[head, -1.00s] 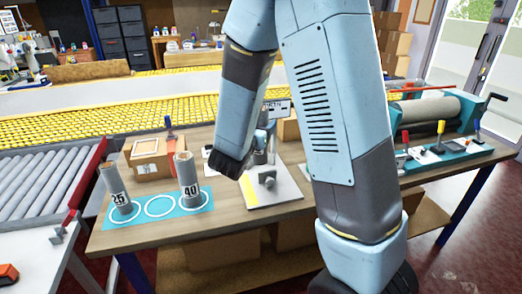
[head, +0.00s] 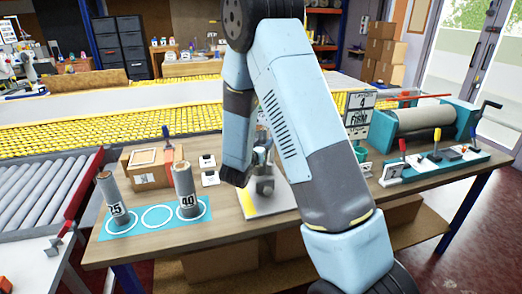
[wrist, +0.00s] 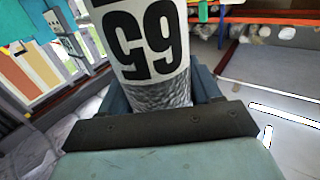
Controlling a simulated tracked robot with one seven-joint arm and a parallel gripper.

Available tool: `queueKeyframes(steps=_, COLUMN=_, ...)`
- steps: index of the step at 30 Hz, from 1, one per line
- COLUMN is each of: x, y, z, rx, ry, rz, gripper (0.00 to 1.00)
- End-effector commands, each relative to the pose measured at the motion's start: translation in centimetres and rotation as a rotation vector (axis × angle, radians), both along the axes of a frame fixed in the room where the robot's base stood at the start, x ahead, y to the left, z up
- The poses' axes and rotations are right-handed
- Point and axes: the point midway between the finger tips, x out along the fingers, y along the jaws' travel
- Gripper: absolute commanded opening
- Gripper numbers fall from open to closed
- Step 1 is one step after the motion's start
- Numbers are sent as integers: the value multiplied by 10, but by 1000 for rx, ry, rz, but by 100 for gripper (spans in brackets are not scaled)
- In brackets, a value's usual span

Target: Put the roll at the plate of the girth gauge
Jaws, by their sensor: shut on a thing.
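My gripper (wrist: 160,125) is shut on a roll (wrist: 150,45) with a white label in the wrist view. The label's digits look like 65 turned upside down; grey speckled material shows below it. In the head view my arm hides most of the gripper and the held roll. A white plate (head: 278,208) with a yellow strip and a grey block on it, apparently the girth gauge, lies on the table beneath my wrist. My arm covers part of it. Whether the held roll touches the plate cannot be told.
A blue mat (head: 128,228) with ring marks holds a grey roll (head: 110,193) at left and a roll marked 40 (head: 185,190) at right; its middle ring is empty. A cardboard box (head: 148,167) stands behind. A teal roller machine (head: 425,122) stands at right.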

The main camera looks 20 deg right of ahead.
Motion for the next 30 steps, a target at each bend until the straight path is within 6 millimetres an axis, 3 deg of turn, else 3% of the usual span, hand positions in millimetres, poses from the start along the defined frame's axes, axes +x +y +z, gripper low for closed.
queueKeyframes(steps=9, x=2, y=-1, z=-32, rx=0, ry=0, rz=0, gripper=31)
queueKeyframes(steps=20, x=2, y=-1, z=-35, rx=0, ry=0, rz=-1, gripper=31)
queueKeyframes(steps=21, x=2, y=-1, z=-35, rx=0, ry=0, rz=-1, gripper=65)
queueKeyframes(steps=28, x=2, y=-2, z=-35, rx=0, ry=0, rz=-1, gripper=87)
queueKeyframes(steps=30, x=2, y=-2, z=-35, rx=0, ry=0, rz=-2, gripper=89)
